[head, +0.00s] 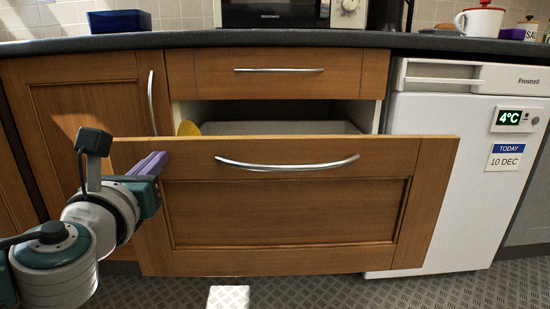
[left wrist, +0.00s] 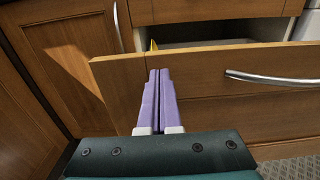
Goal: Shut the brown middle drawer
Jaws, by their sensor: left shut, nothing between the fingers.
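The brown middle drawer (head: 290,205) stands pulled out below a shut top drawer, with its inside showing behind the front panel. A curved silver handle (head: 288,164) runs across its upper front, and it also shows in the left wrist view (left wrist: 275,79). My left gripper (head: 152,162) is shut and empty, its purple fingers at the upper left part of the drawer front. In the left wrist view the shut fingers (left wrist: 157,85) point at the panel's left end, near its top edge. I cannot tell whether they touch it. My right gripper is not in view.
A yellow item (head: 188,128) sits inside the drawer at the left. A brown cupboard door (head: 85,130) is on the left and a white fridge (head: 465,170) on the right. The dark worktop (head: 300,39) runs above. Patterned floor (head: 330,292) lies below.

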